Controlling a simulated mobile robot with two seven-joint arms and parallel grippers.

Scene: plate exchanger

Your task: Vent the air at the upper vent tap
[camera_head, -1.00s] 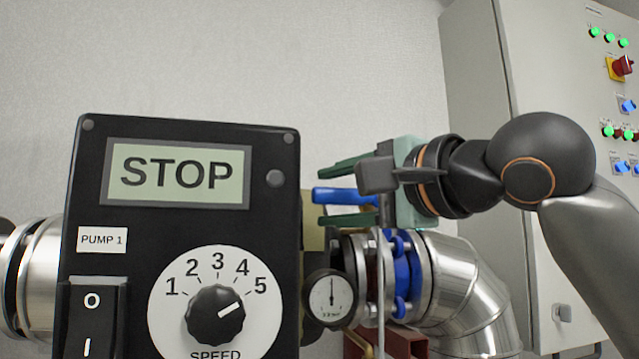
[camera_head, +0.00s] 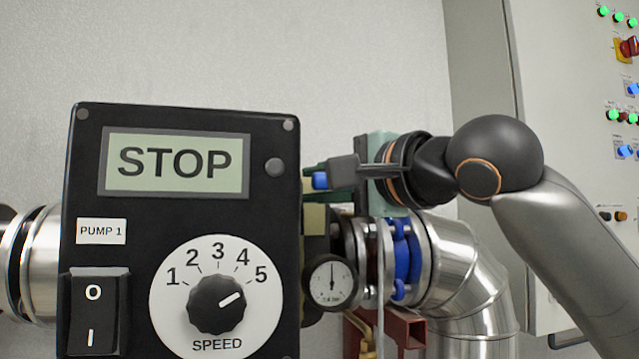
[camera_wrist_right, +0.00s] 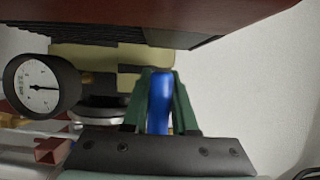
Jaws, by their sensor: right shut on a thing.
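The blue lever of the tap (camera_head: 320,180) shows only as a short blue end just right of the pump box in the head view. In the right wrist view the blue lever (camera_wrist_right: 160,100) stands between the two green fingers. My right gripper (camera_head: 318,176) is shut on this lever, and it also shows in the right wrist view (camera_wrist_right: 160,78). The tap's body is hidden behind the pump box and my gripper. My left gripper is not in view.
The pump box (camera_head: 90,190) with a STOP display stands close in front, left of the gripper. A pressure gauge (camera_head: 331,283) and flanged pipe (camera_head: 450,265) lie below the gripper. A control cabinet (camera_head: 560,130) with green lamps stands at right. The wall above is clear.

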